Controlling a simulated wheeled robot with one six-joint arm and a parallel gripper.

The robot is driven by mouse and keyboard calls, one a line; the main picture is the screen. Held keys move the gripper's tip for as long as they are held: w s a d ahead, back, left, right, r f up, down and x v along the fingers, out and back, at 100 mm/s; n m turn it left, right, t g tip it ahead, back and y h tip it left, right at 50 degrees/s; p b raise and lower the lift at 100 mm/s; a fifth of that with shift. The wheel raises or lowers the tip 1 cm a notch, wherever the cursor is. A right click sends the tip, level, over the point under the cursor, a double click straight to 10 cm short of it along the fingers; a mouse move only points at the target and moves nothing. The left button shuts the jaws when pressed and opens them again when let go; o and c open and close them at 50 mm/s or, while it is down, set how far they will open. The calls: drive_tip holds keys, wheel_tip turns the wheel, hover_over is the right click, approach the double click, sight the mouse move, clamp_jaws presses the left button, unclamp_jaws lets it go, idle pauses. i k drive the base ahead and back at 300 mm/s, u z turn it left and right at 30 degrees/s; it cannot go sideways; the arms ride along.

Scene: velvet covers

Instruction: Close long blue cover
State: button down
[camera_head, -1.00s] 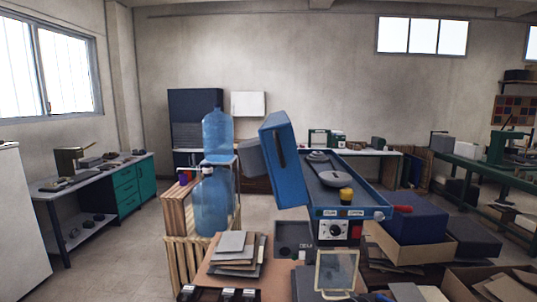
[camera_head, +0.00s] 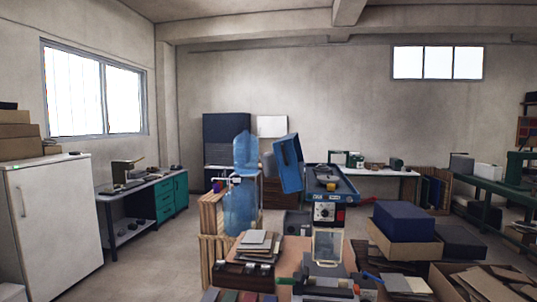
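The long blue cover (camera_head: 289,163) stands raised and tilted at the left side of a blue-framed machine (camera_head: 330,188). The cover is open, and a dark slot shows on its face. The machine's dark top bed is exposed, with a yellow knob (camera_head: 330,187) on it. Its front has a control panel with a dial (camera_head: 324,212). My gripper is not in view.
Blue water bottles (camera_head: 240,208) and wooden crates (camera_head: 211,215) stand left of the machine. Stacked plates (camera_head: 257,244) lie in front. A blue box (camera_head: 403,221) in a carton is at right. Floor is clear at left, before the white cabinet (camera_head: 58,220).

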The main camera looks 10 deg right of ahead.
sight(286, 161)
drive_tip(key=u, duration=0.6)
drive_tip(key=i, duration=0.45)
drive_tip(key=u, duration=0.6)
drive_tip(key=i, duration=1.6)
drive_tip(key=z, duration=0.75)
